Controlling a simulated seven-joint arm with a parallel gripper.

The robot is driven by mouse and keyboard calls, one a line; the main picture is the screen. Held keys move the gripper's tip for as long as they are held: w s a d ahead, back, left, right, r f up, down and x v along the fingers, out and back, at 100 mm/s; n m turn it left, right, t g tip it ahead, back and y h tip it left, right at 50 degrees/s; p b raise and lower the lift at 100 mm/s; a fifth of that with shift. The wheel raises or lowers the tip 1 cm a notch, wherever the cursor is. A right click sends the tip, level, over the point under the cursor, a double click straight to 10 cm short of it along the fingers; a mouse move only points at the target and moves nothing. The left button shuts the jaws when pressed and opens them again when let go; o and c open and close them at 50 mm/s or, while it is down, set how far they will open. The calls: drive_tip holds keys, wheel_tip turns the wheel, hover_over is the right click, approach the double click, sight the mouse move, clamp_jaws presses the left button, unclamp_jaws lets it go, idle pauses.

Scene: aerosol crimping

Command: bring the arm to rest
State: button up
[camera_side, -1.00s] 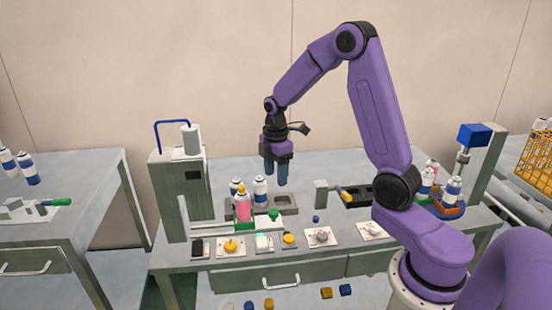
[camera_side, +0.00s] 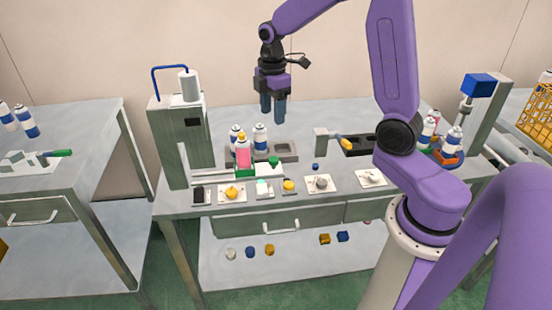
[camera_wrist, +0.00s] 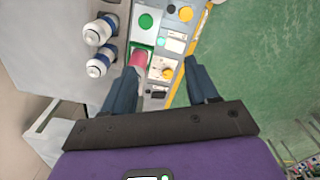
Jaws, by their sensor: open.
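My gripper (camera_side: 272,108) points down in the air above the back of the workbench (camera_side: 330,160). Its two dark blue fingers are apart with nothing between them in the side view. In the wrist view my gripper (camera_wrist: 163,88) is open, and the bench items lie well below the fingers. A pink can (camera_side: 243,154) stands in a green fixture below and to the left of the gripper. It also shows in the wrist view (camera_wrist: 138,59). Two white and blue cans (camera_side: 260,136) stand behind it in a grey holder.
A crimping machine (camera_side: 180,140) with a blue hose stands at the bench's left. Buttons and switches (camera_side: 232,193) line the front edge. A black block with a yellow handle (camera_side: 345,143) is to the right. A can carousel (camera_side: 447,158) is at the far right. The air around the gripper is clear.

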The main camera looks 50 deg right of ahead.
drive_tip(key=s+a+r+m, duration=0.1)
drive_tip(key=s+a, duration=0.5)
drive_tip(key=s, duration=0.4)
drive_tip(key=s+a+r, duration=0.1)
drive_tip(key=s+a, duration=0.6)
drive_tip(key=s, duration=0.2)
drive_tip(key=s+d, duration=0.1)
drive_tip(key=s, duration=0.7)
drive_tip(key=shift+s+f, duration=0.2)
drive_tip(key=shift+s, duration=0.1)
drive_tip(key=shift+d, duration=0.1)
idle(0.6)
